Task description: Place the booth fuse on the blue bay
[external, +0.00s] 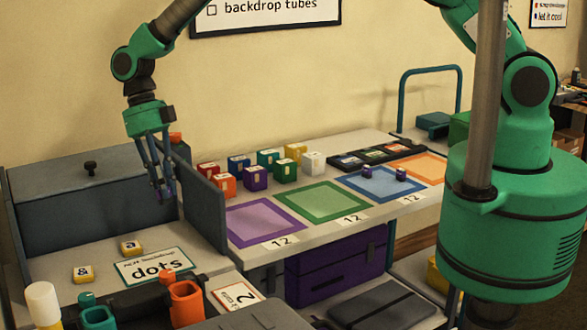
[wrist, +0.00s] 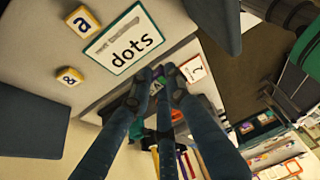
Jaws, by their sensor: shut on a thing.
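My gripper (external: 163,188) hangs fingers-down over the left part of the counter, left of the grey divider. Its fingers are closed on a small dark purple thing, likely a booth fuse, mostly hidden between the tips. In the wrist view the fingertips (wrist: 158,78) meet, and the held thing cannot be made out clearly. The blue bay (external: 383,194) is a blue-framed square on the counter at the right, between the green and orange bays, far from my gripper. Two small dark purple pieces (external: 400,174) stand on it, apart from each other.
The grey divider (external: 204,205) stands between my gripper and the bays. Purple (external: 262,222) and green (external: 322,202) bays lie before the blue one. Several coloured blocks (external: 256,178) stand behind them. A "dots" card (external: 153,265) and lettered blocks (external: 131,247) lie below my gripper.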

